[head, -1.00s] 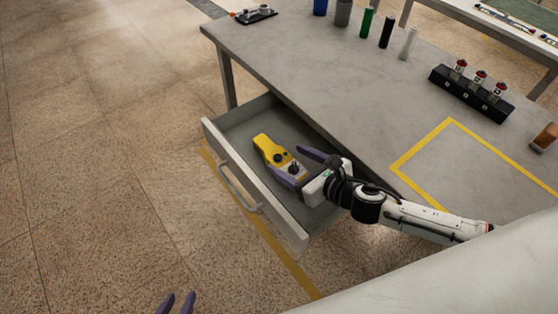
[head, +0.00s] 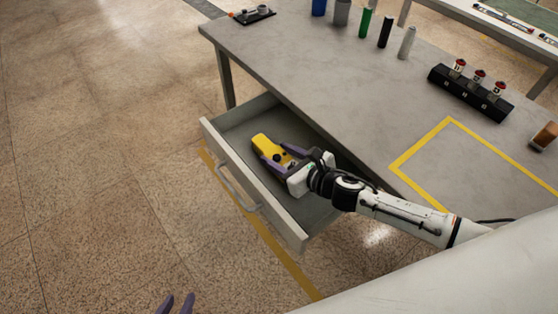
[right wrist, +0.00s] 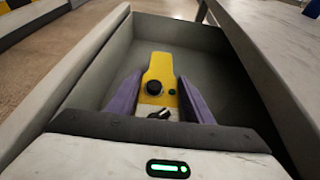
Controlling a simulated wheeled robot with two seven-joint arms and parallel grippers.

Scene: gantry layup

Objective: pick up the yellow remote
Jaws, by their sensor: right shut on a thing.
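The yellow remote (head: 267,146) lies in the open drawer (head: 229,164) of the grey table. It has dark knobs and a grey lower part, and it also shows in the right wrist view (right wrist: 160,69). My right gripper (head: 278,159) reaches into the drawer with its purple fingers on both sides of the remote and is shut on it. In the right wrist view the fingers (right wrist: 160,97) flank the remote's lower part. My left gripper (head: 176,304) shows only its purple fingertips at the bottom edge, apart and empty.
The table (head: 330,85) has a black block with red-topped knobs (head: 470,91), several cylinders along the back edge, a brown object (head: 545,136) and a yellow taped outline. The drawer walls stand close around my right gripper. The floor at left is clear.

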